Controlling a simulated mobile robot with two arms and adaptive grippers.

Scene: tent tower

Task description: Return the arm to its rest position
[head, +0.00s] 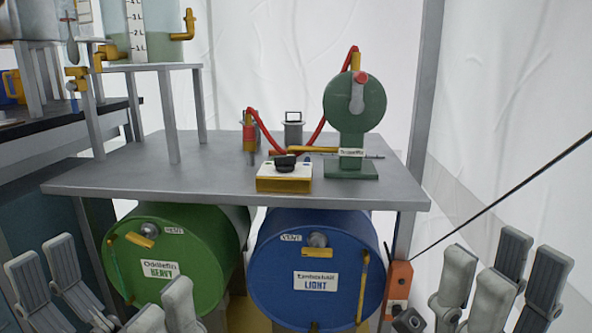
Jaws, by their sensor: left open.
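My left gripper (108,285) is at the lower left, in front of the green drum. Its grey finger pads stand wide apart with nothing seen between them. My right gripper (502,272) is at the lower right, to the right of the grey bench and the orange box. Its grey pads point up and stand close together; no held thing shows between them, and I cannot tell whether they are shut. Both arms are mostly below the frame, so their full pose is hidden.
A grey bench (120,180) carries a green hand-cranked pump (352,108), a switch box (284,182) and a raised tank (155,42). Under it lie a green drum (205,240) and a blue drum (285,260). An orange box (398,280) and a dark cable (500,190) are near my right gripper.

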